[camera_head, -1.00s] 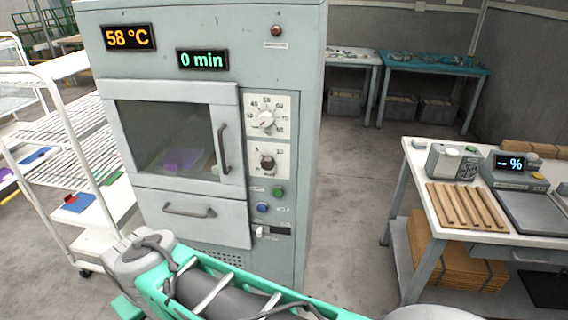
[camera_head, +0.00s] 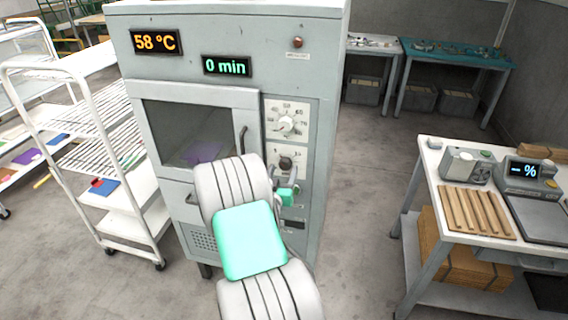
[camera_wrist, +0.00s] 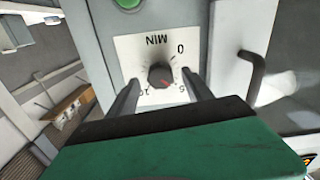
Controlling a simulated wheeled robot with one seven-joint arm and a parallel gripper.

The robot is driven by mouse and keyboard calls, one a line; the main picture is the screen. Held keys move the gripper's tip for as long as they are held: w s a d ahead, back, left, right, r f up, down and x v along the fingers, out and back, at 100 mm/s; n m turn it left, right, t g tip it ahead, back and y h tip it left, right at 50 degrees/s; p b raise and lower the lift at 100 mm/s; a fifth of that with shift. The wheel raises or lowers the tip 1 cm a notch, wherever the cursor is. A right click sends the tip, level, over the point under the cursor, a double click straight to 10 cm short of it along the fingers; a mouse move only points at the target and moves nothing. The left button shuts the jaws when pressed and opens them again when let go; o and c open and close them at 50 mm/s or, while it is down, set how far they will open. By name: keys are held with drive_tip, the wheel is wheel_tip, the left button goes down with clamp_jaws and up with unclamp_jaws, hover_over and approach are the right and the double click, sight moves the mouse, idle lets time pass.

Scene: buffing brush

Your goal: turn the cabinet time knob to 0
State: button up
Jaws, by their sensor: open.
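The cabinet (camera_head: 225,25) is a tall grey unit with a 58 °C display (camera_head: 156,41) and a time display (camera_head: 227,65) reading 0 min. The dark time knob (camera_head: 286,163) sits on the lower white dial plate, below the pale temperature knob (camera_head: 287,124). In the wrist view the time knob (camera_wrist: 160,75) shows between my two open fingers on a plate marked MIN, 0 and 5; its exact pointer direction is hard to read. My gripper (camera_wrist: 160,92) is open, one finger on each side of the knob; contact is not visible. In the head view my arm covers the cabinet's lower front.
The door handle (camera_head: 243,139) stands out left of the dials and also shows in the wrist view (camera_wrist: 256,78). A white rack trolley (camera_head: 110,205) stands at left. A workbench (camera_head: 433,160) stands at right, with clear floor between it and the cabinet.

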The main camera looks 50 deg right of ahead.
drive_tip(key=shift+x, duration=1.1)
clamp_jaws()
